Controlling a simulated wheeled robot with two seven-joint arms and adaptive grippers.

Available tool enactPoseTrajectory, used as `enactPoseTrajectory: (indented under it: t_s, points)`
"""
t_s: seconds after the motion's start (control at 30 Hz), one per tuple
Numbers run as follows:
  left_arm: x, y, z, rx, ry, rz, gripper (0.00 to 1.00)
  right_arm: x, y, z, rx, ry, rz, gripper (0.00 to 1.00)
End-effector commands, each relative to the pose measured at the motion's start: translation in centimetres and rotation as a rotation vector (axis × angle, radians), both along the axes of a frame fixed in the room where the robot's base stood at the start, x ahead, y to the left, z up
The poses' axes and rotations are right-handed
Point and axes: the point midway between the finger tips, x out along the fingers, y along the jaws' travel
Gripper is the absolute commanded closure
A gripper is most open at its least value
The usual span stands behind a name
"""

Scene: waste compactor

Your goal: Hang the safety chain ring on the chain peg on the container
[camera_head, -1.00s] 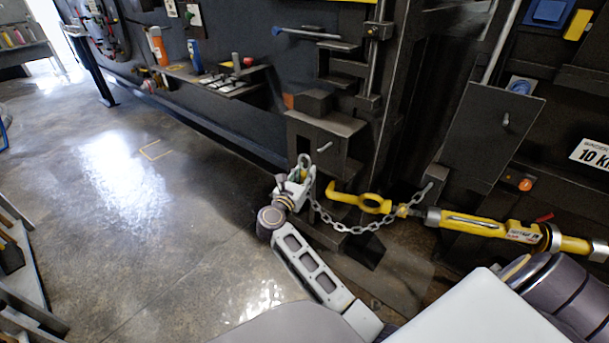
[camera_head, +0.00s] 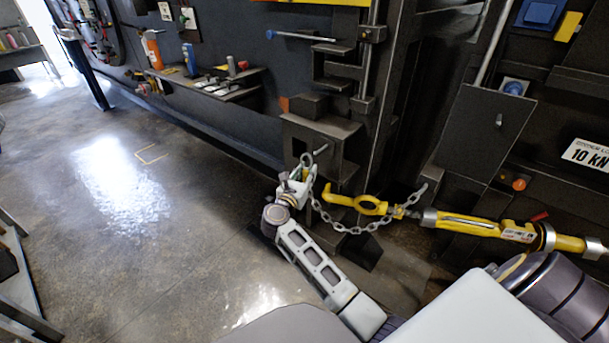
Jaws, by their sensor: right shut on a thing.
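My right gripper (camera_head: 297,186) is shut on the safety chain ring (camera_head: 307,159), a small grey ring at the end of the chain. The ring stands up above the fingers. The grey chain (camera_head: 345,228) sags from it to the right and rises to a dark plate. A short light peg (camera_head: 320,150) sticks out from the dark bracket on the container (camera_head: 318,127), just up and right of the ring. Ring and peg look close, but I cannot tell whether they touch. The ring does not visibly sit around the peg. My left gripper is not in view.
A yellow hook (camera_head: 358,203) with a yellow turnbuckle (camera_head: 485,228) lies across just right of the gripper, behind the chain. Another small peg (camera_head: 499,120) is on a dark panel at right. A shelf (camera_head: 215,90) with tools is at the back left.

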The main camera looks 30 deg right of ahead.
Motion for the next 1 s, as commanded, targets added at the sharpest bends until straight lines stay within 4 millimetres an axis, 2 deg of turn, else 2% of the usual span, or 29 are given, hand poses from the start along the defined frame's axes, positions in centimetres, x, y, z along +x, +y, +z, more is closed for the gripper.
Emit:
enactPoseTrajectory:
  t_s: [1.0]
  points:
    - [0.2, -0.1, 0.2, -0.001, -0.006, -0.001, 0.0, 1.4, -3.5, -0.2, -0.003, -0.003, -0.001, 1.0]
